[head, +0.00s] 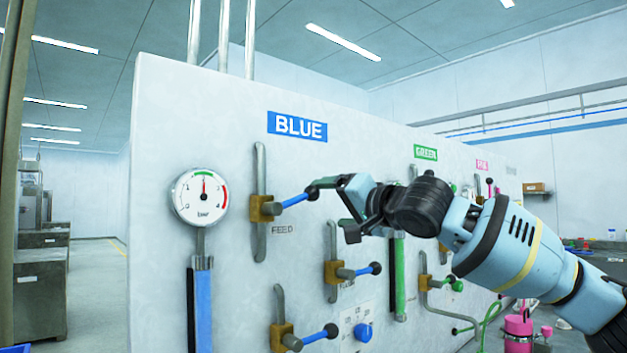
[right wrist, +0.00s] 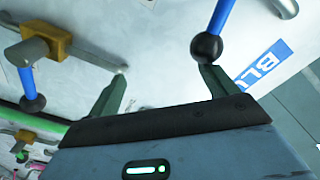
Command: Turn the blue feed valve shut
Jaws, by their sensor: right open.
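The blue feed valve (head: 262,208) is a brass body on a vertical grey pipe, above the word FEED and below the BLUE sign. Its blue lever (head: 294,201) points right and slightly up, away from the pipe. The lever's black ball knob shows in the right wrist view (right wrist: 206,47), close to the tip of the right-hand finger. I cannot tell whether they touch. My right gripper (head: 333,208) is open, at the knob end of the lever, with nothing held between its fingers. My left gripper is not in view.
A pressure gauge (head: 200,196) is left of the valve. Below are two more blue-levered valves, a middle one (head: 335,272) and a lower one (head: 283,338), and a round blue knob (head: 363,332). Green-handled fittings (head: 447,284) are further right.

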